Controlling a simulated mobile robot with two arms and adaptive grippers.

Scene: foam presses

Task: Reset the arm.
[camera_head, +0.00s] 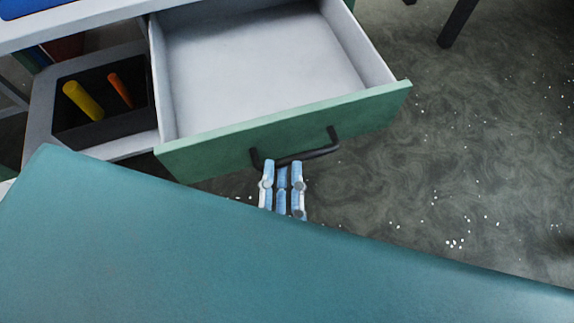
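My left gripper (282,168) is at the front of the open drawer, by its dark handle (310,153). Its pale blue and white fingers point up in the picture and stand apart, with a gap between them. The fingertips overlap the lower left part of the handle in the view. I cannot tell whether they touch it. Nothing shows held in them. The rest of the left arm is hidden behind a large teal surface (200,245) in the foreground. My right gripper is not in view.
The green-fronted drawer (210,155) is pulled out and its visible inside is empty. To its left, a dark bin (75,136) holds a yellow (83,100) and an orange handle-like piece (120,90). Dark speckled floor (450,180) lies open at the right.

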